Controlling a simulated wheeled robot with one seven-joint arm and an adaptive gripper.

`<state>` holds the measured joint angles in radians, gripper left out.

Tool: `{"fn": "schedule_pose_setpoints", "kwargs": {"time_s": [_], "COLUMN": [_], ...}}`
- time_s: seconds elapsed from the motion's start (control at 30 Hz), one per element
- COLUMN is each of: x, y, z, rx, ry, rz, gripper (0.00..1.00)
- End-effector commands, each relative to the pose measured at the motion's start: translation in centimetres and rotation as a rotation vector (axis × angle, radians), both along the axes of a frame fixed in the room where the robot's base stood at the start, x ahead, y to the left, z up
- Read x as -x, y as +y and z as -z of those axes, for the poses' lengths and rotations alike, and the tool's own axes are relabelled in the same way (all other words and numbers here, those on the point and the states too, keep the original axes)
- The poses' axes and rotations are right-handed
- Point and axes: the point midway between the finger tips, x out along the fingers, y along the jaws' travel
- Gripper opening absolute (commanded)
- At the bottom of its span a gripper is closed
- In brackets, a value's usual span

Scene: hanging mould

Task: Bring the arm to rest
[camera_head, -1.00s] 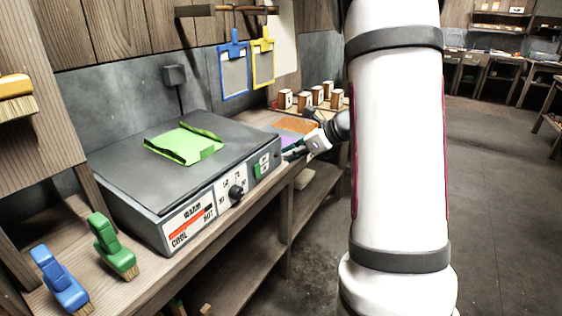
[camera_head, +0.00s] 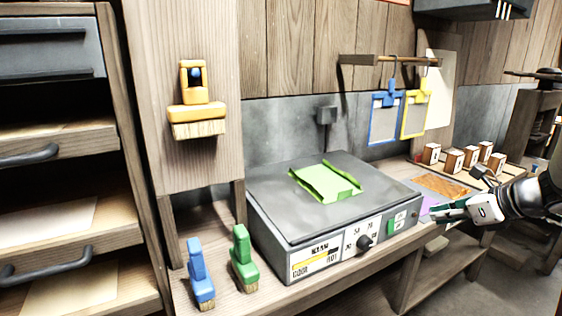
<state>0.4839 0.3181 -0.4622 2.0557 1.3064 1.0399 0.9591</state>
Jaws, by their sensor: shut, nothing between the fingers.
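My gripper (camera_head: 446,208) is at the right of the view, in front of the bench just right of the hot plate box. Its fingers point left and are shut with nothing between them. My arm comes in from the right edge, and most of it is out of the picture. The grey hot plate (camera_head: 284,233) has a dial and a green switch on its front. A green mould (camera_head: 327,182) lies on its top, apart from my gripper.
Blue (camera_head: 200,272) and green (camera_head: 243,257) brushes stand at the front left, and a yellow brush (camera_head: 197,114) hangs on the post. Blue (camera_head: 385,117) and yellow (camera_head: 415,115) frames hang from a wooden bar (camera_head: 385,60). Several small blocks (camera_head: 453,161) stand behind my gripper. Drawers are at left.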

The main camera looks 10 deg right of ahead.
Motion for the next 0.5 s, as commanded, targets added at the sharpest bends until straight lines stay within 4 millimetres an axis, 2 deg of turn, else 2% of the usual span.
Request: {"fn": "schedule_pose_setpoints", "kwargs": {"time_s": [0.13,0.23,0.3,0.4,0.5], "x": [1.4,3.8,6.1,9.8,13.9], "y": [5.5,11.1,14.7,19.1,22.4], "z": [-3.6,-6.7,-8.5,-10.6,-12.3], "rx": [0.108,0.245,0.354,0.518,0.692], "ry": [-0.026,-0.057,-0.084,-0.127,-0.174], "rz": [-0.208,-0.451,-0.633,-0.89,-1.143], "gripper": [0.0,0.0,0.0,0.0,0.0]}}
